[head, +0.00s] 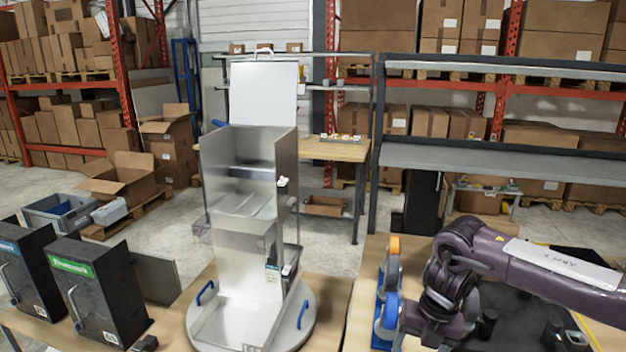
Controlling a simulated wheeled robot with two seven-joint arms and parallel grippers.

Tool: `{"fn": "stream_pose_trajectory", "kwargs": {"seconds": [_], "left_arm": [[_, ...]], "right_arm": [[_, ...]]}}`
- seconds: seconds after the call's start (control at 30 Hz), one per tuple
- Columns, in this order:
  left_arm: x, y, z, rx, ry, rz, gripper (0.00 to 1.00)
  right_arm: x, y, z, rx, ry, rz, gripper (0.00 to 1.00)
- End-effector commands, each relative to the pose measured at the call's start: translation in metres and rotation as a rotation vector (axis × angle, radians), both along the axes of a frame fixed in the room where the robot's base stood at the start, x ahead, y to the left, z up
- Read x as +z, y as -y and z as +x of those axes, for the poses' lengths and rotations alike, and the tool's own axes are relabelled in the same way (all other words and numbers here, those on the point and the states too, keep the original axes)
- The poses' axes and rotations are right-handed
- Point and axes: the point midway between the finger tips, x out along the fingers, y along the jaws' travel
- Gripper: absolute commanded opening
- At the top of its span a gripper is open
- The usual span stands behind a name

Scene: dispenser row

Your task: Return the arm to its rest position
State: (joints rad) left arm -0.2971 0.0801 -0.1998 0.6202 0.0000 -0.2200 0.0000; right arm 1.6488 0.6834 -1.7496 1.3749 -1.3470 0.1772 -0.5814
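My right arm (535,262), dark purple with a white label, comes in from the right edge. It bends at a dark joint near the lower right and runs down toward the bottom edge. I cannot make out its gripper fingers. My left arm and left gripper do not show.
A metal dispenser tower (248,225) stands on a round base with blue handles. Black boxes with a blue label (25,270) and a green label (100,295) stand at left. Blue and orange-topped items (388,315) stand close left of my arm. Shelves with cartons fill the back.

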Motion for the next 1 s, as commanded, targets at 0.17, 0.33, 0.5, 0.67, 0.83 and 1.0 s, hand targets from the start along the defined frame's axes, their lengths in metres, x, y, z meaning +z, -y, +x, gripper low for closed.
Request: {"fn": "stream_pose_trajectory", "kwargs": {"seconds": [0.17,0.33,0.5,0.67,0.83,1.0], "left_arm": [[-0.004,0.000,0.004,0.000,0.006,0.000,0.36],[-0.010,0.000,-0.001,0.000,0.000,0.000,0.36],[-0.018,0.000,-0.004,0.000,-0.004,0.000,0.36],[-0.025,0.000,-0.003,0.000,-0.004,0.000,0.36],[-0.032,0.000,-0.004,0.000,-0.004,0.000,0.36],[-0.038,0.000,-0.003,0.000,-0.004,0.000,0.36]], "right_arm": [[-0.034,-0.042,0.010,-0.045,0.010,0.114,0.67],[-0.076,-0.094,0.020,-0.147,0.012,0.274,0.67],[-0.135,-0.153,0.029,-0.377,-0.015,0.501,0.67],[-0.203,-0.178,0.029,-0.706,-0.073,0.678,0.67],[-0.301,-0.165,0.004,-1.146,-0.152,0.768,0.67],[-0.405,-0.122,-0.059,-1.589,-0.211,0.736,0.67]]}}
